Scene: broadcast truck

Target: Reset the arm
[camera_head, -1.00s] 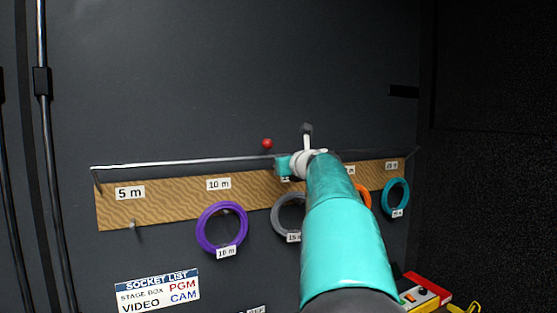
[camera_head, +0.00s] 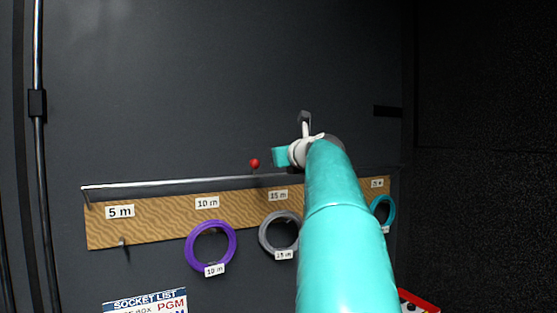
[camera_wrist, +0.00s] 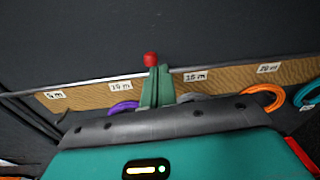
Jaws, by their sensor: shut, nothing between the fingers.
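My gripper (camera_wrist: 156,72) shows in the wrist view as two green fingers held together, with nothing between them. Beyond the fingertips is a red knob (camera_wrist: 150,58), which overlaps them in the picture; I cannot tell whether they touch. The red knob (camera_head: 254,163) stands just above the rail, left of the end of my arm.
A rail (camera_head: 170,184) runs along a wooden strip (camera_head: 150,225) with length labels. Below hang a purple coil (camera_head: 191,245), a grey coil (camera_head: 264,236) and a teal coil (camera_head: 391,207). An orange coil (camera_wrist: 276,92) shows in the wrist view. The upper wall is clear.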

